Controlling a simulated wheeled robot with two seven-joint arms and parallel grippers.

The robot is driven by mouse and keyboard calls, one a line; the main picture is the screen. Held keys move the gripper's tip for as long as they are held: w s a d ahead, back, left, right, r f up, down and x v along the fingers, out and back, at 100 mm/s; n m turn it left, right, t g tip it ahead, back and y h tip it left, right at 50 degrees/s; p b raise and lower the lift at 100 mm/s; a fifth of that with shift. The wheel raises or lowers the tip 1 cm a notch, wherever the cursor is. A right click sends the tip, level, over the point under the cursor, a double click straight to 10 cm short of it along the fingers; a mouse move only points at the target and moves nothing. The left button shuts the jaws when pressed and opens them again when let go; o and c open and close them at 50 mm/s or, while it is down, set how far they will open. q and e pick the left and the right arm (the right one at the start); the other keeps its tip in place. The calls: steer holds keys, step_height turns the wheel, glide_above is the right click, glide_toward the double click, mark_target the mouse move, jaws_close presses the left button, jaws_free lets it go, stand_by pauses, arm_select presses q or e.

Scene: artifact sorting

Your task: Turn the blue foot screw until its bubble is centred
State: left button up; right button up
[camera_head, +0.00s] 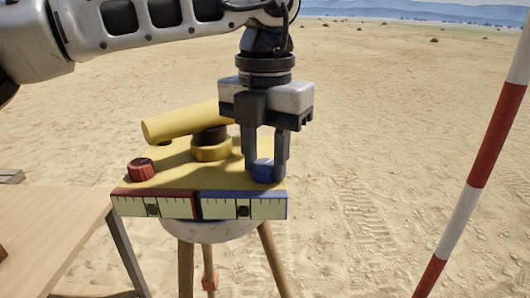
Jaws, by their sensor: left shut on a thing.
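The blue foot screw (264,168) stands at the right front of a yellow levelling plate (205,178). My left gripper (265,172) points down from above, its two fingers shut on the sides of the blue screw. The fingers hide part of the screw. Below it, on the plate's front edge, is the blue-framed bubble vial (266,208) with tick marks. A dark round spot shows near the middle of this vial; I cannot tell for sure that it is the bubble. My right gripper is not in view.
A red foot screw (141,169) and a red-framed vial (128,206) are on the plate's left. A yellow telescope (180,122) lies behind. Tripod legs (275,262) stand below. A wooden table (45,235) is at left, a red-and-white pole (470,200) at right. Open sand surrounds them.

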mark_target(265, 164)
arm_select(q)
steer(key=o, duration=1)
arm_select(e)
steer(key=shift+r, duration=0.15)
arm_select(q)
step_height(265, 164, up, 16)
steer(key=shift+r+p, duration=0.1)
steer(key=shift+p, duration=1)
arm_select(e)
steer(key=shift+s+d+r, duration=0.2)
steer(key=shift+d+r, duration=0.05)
